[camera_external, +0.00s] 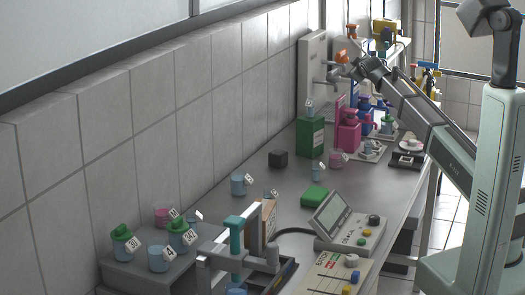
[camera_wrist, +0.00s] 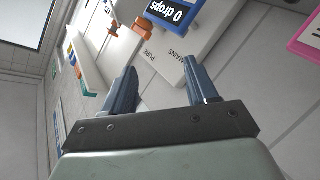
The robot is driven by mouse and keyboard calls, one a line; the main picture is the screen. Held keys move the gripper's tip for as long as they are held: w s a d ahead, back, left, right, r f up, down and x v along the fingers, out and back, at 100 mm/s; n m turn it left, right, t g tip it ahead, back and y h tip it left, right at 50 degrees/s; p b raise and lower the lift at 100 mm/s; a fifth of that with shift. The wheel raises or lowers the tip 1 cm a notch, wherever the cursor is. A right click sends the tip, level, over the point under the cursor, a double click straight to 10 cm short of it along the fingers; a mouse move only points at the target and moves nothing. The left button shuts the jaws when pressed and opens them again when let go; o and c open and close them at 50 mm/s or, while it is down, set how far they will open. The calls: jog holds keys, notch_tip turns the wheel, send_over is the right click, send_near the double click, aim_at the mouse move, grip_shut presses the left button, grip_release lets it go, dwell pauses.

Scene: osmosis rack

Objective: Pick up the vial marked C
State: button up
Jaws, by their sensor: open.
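My gripper (camera_external: 362,72) is raised near the wall fittings at the far end of the bench. In the wrist view my gripper (camera_wrist: 160,88) is open, with nothing between its two fingers. I cannot make out a vial marked C. Small tagged vessels stand in the external view: one on the green box (camera_external: 310,107), a slim one (camera_external: 316,172) mid-bench, and one (camera_external: 270,200) behind the brown board. Their tags are too small to read. No vial shows in the wrist view.
A green box (camera_external: 310,138), pink bottle (camera_external: 348,132) and dark cube (camera_external: 278,159) stand on the bench (camera_external: 255,180). Wall panels marked PURE and MAINS (camera_wrist: 165,50) face the wrist camera.

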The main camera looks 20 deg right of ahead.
jog(key=s+a+f+g+y, duration=0.1)
jog(key=s+a+y, duration=0.15)
jog(key=a, duration=0.65)
jog(key=s+a+f+g+y, duration=0.1)
jog(key=s+a, duration=0.3)
jog(key=a, duration=0.6)
jog(key=n+g+y, duration=0.4)
jog(key=g, duration=0.6)
send_near(268, 189)
jog(key=x, duration=0.6)
jog(key=shift+w+f, duration=0.2)
jog(key=shift+f, duration=0.2)
jog(key=shift+x, duration=2.7)
jog(key=shift+s, duration=0.2)
jog(key=c, duration=1)
